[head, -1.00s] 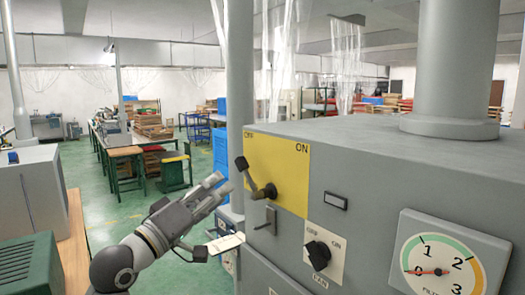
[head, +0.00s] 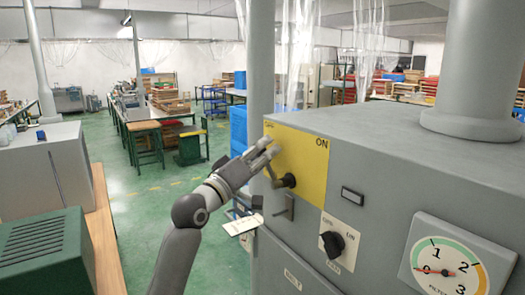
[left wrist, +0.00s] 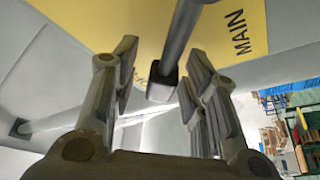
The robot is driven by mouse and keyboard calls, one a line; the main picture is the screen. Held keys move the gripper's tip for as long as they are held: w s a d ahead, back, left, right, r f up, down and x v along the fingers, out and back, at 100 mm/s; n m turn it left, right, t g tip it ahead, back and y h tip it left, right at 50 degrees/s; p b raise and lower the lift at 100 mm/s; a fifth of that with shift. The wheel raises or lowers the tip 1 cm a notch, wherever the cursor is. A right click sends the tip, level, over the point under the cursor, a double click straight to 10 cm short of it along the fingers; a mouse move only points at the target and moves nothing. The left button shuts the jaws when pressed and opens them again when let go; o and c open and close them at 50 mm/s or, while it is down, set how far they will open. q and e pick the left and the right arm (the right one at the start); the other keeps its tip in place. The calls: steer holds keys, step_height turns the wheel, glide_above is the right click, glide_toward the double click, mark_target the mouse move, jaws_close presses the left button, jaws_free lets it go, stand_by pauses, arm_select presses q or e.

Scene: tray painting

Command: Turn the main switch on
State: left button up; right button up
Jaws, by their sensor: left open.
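The main switch is a dark lever (head: 288,181) on a yellow plate (head: 312,163) on the grey cabinet's front. ON is printed at the plate's upper right; the label at upper left is partly hidden by my fingers. The lever leans up and left from its pivot, and its handle end is mostly hidden behind my gripper. My left gripper (head: 268,148) is open at the plate's left part, over the handle. In the left wrist view, the lever (left wrist: 178,45) shows with its dark end between the two spread fingers. I cannot tell whether they touch it. My right gripper is not seen.
Below the plate are a small grey handle (head: 284,207) and a black FAN knob (head: 334,243). A round gauge (head: 457,262) is at right. A large pipe (head: 475,65) rises from the cabinet top. Green floor is open behind my left arm.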

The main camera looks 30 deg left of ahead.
arm_select(q)
steer(key=shift+w+f, duration=0.1)
steer(key=shift+w, duration=0.1)
steer(key=shift+c, duration=1.2)
jaws_close()
